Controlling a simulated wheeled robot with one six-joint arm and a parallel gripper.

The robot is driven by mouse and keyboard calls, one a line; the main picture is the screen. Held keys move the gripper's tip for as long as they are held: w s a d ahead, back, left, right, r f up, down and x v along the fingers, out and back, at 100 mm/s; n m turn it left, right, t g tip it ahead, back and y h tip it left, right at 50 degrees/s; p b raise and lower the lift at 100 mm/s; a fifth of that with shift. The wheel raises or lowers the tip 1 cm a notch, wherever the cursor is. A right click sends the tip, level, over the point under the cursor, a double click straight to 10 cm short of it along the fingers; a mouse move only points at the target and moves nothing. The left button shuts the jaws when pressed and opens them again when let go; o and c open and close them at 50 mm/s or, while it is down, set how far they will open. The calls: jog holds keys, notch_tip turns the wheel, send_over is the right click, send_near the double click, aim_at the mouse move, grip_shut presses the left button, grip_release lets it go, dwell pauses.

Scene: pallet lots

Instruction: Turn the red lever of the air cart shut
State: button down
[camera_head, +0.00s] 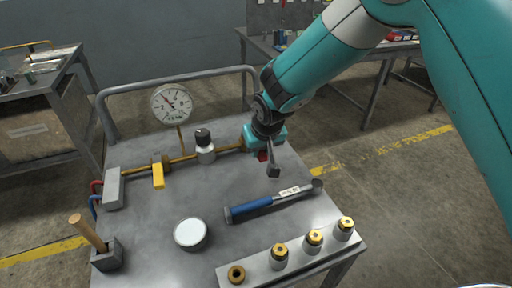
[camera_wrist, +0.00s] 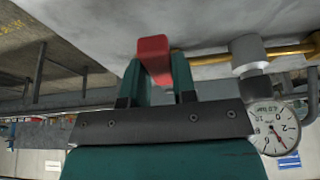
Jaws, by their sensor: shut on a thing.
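The red lever (camera_wrist: 153,48) shows between the two teal fingers of my gripper (camera_wrist: 157,80) in the wrist view, and the gripper is shut on it. In the head view only a small part of the red lever (camera_head: 262,156) shows under my gripper (camera_head: 264,148), at the right end of the brass pipe (camera_head: 184,159). The valve body and most of the lever's length are hidden there by my gripper. The air cart (camera_head: 150,218) has a grey top, and its round gauge (camera_head: 171,105) stands behind the pipe.
A yellow lever (camera_head: 158,177) and a black-knobbed regulator (camera_head: 204,143) sit along the pipe. A blue-handled tool (camera_head: 252,207), a round tin (camera_head: 190,233) and a rack of brass-topped fittings (camera_head: 295,258) are nearer. A wooden handle (camera_head: 88,232) sticks up at left.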

dwell(0.4)
jog(key=c, duration=0.9)
grip_release()
jog(key=v, duration=1.7)
jog(key=shift+s+r+b, duration=0.15)
jog(key=shift+r+b, duration=0.1)
jog(key=shift+b, duration=0.05)
jog(key=s+d+r+n+g+y+p, duration=0.1)
jog(key=s+d+r, duration=0.1)
jog(key=s, duration=0.5)
jog(key=s+d+r+n+g+y+p, duration=0.1)
jog(key=s+d, duration=0.3)
jog(key=s, duration=0.4)
jog(key=s+d+r+n+g+p, duration=0.1)
jog(key=s+d+r+g, duration=0.1)
jog(key=s, duration=0.6)
jog(key=shift+d+r+y+p, duration=0.35)
jog(key=shift+d+y+p, duration=0.05)
jog(key=shift+d, duration=0.05)
